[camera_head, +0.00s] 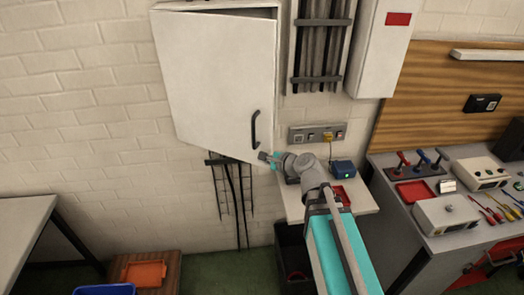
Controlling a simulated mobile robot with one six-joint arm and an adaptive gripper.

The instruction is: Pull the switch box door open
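The white switch box door (215,75) hangs on the wall at upper left centre. It stands ajar: a dark gap shows along its top, and its right edge is swung out from the box (215,4). A black bow handle (255,129) is on its right side. My gripper (264,156) is just below the handle at the door's lower right edge. Its small fingers overlap that edge in the picture. I cannot tell whether they touch the door, or whether they are open or shut. The inside of the box is hidden behind the door.
A socket strip (316,134) and a small shelf (357,205) with a blue box (343,169) are right of my gripper. A workbench (390,164) with tools stands further right. Cables (237,200) hang below the box. The wall to the left is clear.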

